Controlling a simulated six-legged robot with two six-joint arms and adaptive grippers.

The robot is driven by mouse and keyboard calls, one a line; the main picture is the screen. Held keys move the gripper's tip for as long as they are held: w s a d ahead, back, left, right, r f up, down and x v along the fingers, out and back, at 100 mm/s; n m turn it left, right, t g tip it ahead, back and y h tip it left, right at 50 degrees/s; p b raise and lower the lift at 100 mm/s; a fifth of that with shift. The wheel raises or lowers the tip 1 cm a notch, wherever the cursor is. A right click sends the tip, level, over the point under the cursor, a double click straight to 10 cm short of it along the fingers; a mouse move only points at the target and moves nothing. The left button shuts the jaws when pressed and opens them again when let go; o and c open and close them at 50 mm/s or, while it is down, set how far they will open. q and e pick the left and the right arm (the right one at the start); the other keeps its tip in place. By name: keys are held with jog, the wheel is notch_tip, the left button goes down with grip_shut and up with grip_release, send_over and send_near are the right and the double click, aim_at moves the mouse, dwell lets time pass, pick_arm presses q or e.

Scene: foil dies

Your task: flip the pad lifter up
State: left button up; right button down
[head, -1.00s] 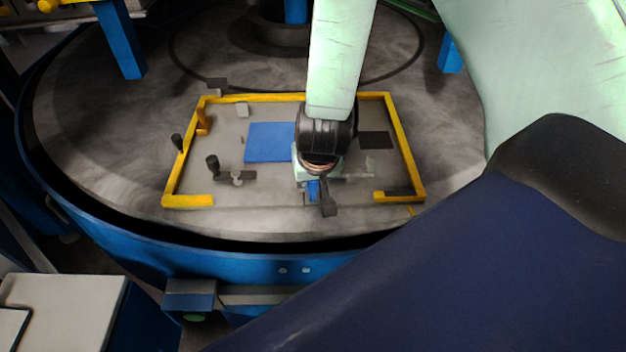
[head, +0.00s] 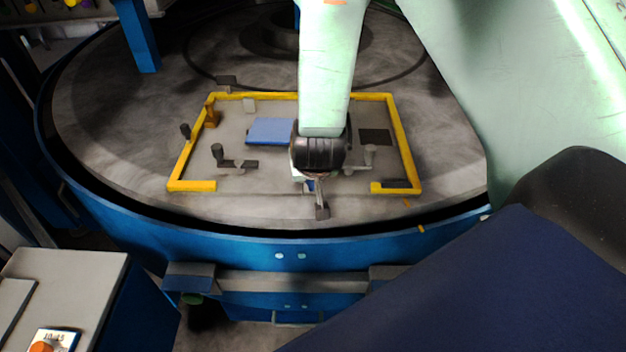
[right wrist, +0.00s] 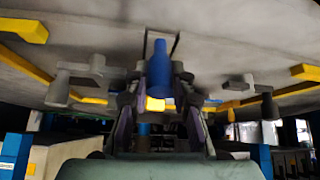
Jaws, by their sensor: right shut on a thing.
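The pad lifter's blue handle (right wrist: 158,68) stands between the fingers of my right gripper (right wrist: 160,98) in the right wrist view. The right gripper (head: 311,180) is shut on it, at the front middle of the yellow-edged fixture in the head view. My left gripper is not in view.
A yellow frame (head: 408,150) borders the grey plate on the round table (head: 110,130). Dark-knobbed clamps stand at left (head: 220,155) and right (head: 369,155) of my wrist. A dark lever (head: 322,211) sticks out in front. A grey-topped blue cabinet (head: 75,275) stands at lower left.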

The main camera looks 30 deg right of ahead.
jog(key=shift+s+f, duration=0.15)
jog(key=shift+s, duration=0.15)
jog(key=c, duration=1.2)
grip_release()
jog(key=shift+w+a, duration=0.1)
jog(key=shift+w, duration=0.05)
jog(key=shift+o, duration=0.4)
jog(key=v, duration=0.7)
jog(key=shift+r, duration=0.25)
